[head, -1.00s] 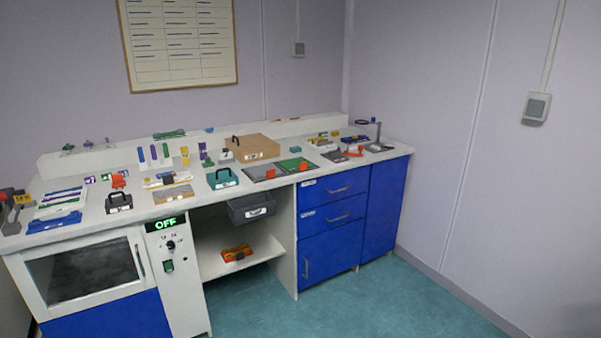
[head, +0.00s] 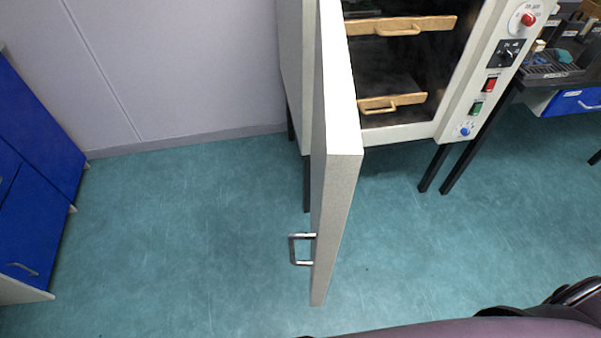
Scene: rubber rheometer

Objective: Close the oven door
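The oven door (head: 337,140) stands wide open in the head view, swung out toward me and seen nearly edge-on. Its metal handle (head: 301,249) sticks out to the left near the door's lower free end. The oven (head: 405,134) is behind it at the top, with its dark inside exposed. Two wooden-fronted trays, an upper one (head: 405,25) and a lower one (head: 393,103), sit in it. Neither of my grippers is in view.
The oven's control panel (head: 490,85) has a red knob and switches. A dark bench (head: 560,75) with a blue drawer stands to the right. Blue cabinets (head: 30,190) are at the left edge. The green floor (head: 190,230) left of the door is clear. A purple rounded thing (head: 480,328) fills the bottom right.

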